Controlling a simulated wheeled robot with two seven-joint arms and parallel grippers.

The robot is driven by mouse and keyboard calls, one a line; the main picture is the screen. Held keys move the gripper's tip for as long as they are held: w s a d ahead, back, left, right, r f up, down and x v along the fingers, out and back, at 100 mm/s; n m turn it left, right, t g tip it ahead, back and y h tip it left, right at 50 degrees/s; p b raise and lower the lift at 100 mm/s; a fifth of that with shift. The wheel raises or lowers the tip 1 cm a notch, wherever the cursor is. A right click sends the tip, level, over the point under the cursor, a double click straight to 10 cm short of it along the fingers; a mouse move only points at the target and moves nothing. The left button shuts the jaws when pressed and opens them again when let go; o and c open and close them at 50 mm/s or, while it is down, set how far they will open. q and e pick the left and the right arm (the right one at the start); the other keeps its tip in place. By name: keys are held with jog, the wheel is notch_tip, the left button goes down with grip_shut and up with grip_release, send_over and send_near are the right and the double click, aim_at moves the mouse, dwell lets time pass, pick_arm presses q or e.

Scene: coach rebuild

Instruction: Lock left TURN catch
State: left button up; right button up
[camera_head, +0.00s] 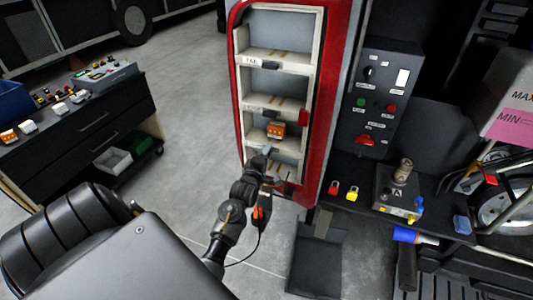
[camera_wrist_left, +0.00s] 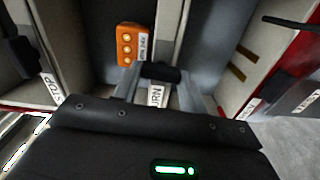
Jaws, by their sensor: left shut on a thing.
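The TURN catch (camera_wrist_left: 162,73) is a small black knob in the left wrist view. Its white label (camera_wrist_left: 157,96) shows only the letters "RN"; the rest is hidden by my gripper. My left gripper (camera_wrist_left: 160,80) is shut on the knob, with one grey finger on each side. In the head view my left gripper (camera_head: 262,160) is at the lower part of the red-framed shelf cabinet (camera_head: 240,120), and it hides the catch there. The catch's exact turn angle cannot be told. My right gripper is not in view.
An orange button box (camera_head: 276,130) sits in the compartment just above my gripper; it also shows in the wrist view (camera_wrist_left: 131,44). A STOP label (camera_wrist_left: 52,87) is close by. A dark switch panel (camera_head: 380,100) stands right of the cabinet, above a cluttered bench (camera_head: 345,207).

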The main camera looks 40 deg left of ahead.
pick_arm(q)
jog(key=shift+n, duration=0.6)
jog(key=o, duration=1)
jog(key=shift+b+v, duration=1.35)
jog(key=shift+v, duration=4.05)
